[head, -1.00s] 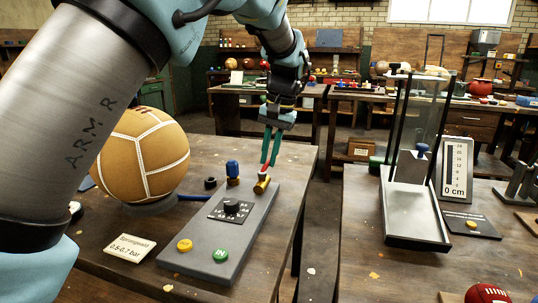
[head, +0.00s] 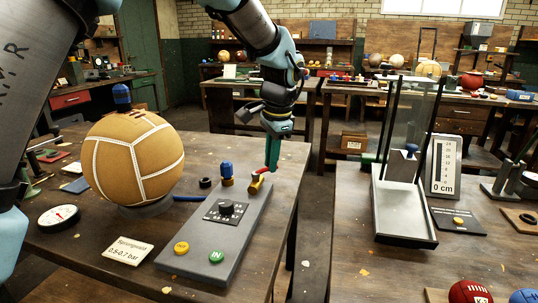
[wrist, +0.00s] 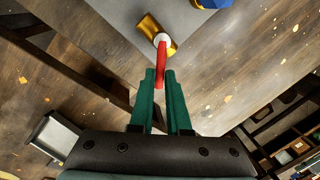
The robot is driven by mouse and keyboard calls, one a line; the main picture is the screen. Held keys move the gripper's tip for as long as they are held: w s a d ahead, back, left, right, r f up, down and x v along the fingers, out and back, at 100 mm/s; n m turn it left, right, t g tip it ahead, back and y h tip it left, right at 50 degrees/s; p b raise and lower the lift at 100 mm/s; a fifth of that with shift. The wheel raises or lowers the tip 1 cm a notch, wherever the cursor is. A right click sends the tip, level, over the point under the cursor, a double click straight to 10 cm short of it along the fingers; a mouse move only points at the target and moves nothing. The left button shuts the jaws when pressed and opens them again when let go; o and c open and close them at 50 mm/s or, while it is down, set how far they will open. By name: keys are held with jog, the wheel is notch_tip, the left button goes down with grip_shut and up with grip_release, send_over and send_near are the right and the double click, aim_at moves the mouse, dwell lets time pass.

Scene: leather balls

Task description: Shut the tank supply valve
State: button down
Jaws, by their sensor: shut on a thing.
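The supply valve (head: 256,187) is a small brass body at the back right corner of a grey control panel (head: 222,238). Its red lever (head: 262,173) sticks out up and to the right in the head view. In the wrist view the brass body (wrist: 152,32) is at top centre. There the red lever (wrist: 161,62) runs from a pale hub down between the green fingers. My gripper (head: 272,164) is shut on the red lever, coming from above. The fingers (wrist: 161,80) hide part of the lever's sides.
A blue-capped fitting (head: 227,172) stands close to the valve's left. The panel also has a black dial (head: 226,208), a yellow button (head: 181,248) and a green button (head: 216,257). A tan ball (head: 135,160) sits left. A gap separates this table from the right one.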

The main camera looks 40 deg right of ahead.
jog(key=shift+s+a+r+m+g+h+p, duration=0.1)
jog(key=shift+s+a+m+g+h+p, duration=0.2)
jog(key=shift+m+p, duration=0.75)
jog(key=shift+s+a+f+m+g+h+p, duration=0.1)
jog(key=shift+s+a+m+p, duration=0.25)
jog(key=shift+m, duration=1.4)
jog(key=shift+s+a+r+m+g+h+p, duration=0.1)
jog(key=shift+s+a+m+h+p, duration=0.2)
jog(key=shift+m+p, duration=0.75)
jog(key=shift+s+m+b, duration=0.15)
jog(key=shift+m+b, duration=0.2)
jog(key=shift+m, duration=0.1)
jog(key=c, duration=0.9)
grip_release()
jog(key=b+v, duration=0.1)
jog(key=v, duration=0.9)
jog(key=shift+a+r, duration=0.1)
jog(key=shift+r, duration=0.2)
